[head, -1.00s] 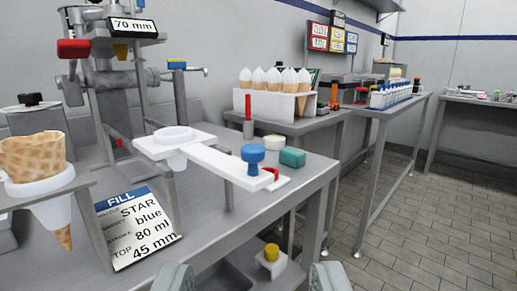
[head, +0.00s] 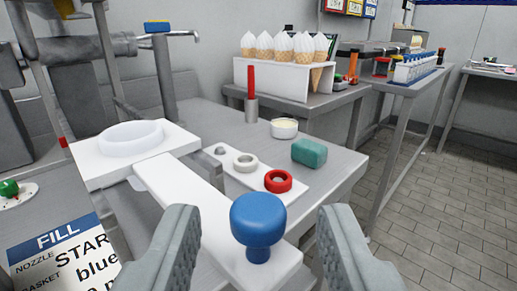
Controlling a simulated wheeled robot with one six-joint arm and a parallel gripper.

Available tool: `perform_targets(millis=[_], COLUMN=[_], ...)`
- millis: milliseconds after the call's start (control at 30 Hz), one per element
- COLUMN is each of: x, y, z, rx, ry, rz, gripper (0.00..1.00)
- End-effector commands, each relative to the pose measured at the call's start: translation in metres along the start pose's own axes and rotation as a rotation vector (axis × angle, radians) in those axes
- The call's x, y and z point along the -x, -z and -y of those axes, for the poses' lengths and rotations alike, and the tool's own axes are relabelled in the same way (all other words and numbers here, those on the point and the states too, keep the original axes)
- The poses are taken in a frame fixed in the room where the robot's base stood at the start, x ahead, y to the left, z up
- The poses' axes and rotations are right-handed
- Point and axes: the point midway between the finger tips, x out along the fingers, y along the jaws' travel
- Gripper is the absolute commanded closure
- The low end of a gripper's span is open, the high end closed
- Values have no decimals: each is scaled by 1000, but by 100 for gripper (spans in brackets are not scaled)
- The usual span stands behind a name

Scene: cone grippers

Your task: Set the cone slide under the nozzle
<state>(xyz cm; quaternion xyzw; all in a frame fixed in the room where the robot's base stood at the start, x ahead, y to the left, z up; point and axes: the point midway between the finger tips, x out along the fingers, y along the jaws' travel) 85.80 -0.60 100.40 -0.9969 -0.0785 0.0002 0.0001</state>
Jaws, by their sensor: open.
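The white cone slide (head: 185,187) is a long flat bar running from the back left toward me. Its blue knob (head: 258,222) stands upright at the near end. At its far end is a white plate with a round ring (head: 131,138), which looks empty. My gripper (head: 258,245) is open, with one grey finger on each side of the blue knob in the picture. I cannot tell whether either finger touches it. The nozzle is not clearly visible; only metal machine parts (head: 85,60) show at upper left.
A FILL card (head: 62,255) lies at lower left. Red and pale rings (head: 278,181), a green block (head: 309,152) and a small round tub (head: 284,128) sit right of the slide. A white rack (head: 283,85) of filled cones stands behind. Floor is open at right.

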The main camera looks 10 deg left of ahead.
Motion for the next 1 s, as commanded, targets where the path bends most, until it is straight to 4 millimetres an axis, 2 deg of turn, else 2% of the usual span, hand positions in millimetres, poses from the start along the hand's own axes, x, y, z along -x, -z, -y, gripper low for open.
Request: perform_targets(millis=[100, 233, 633, 667, 867, 1000], x=[-16, -27, -33, -33, -33, -33], y=[0, 0, 0, 0, 0, 0], z=[0, 0, 0, 0, 0, 0], rx=[0, 0, 0, 0, 0, 0], ry=[1, 0, 0, 0, 0, 0], rz=[0, 0, 0, 0, 0, 0], gripper=[59, 59, 59, 61, 100, 100])
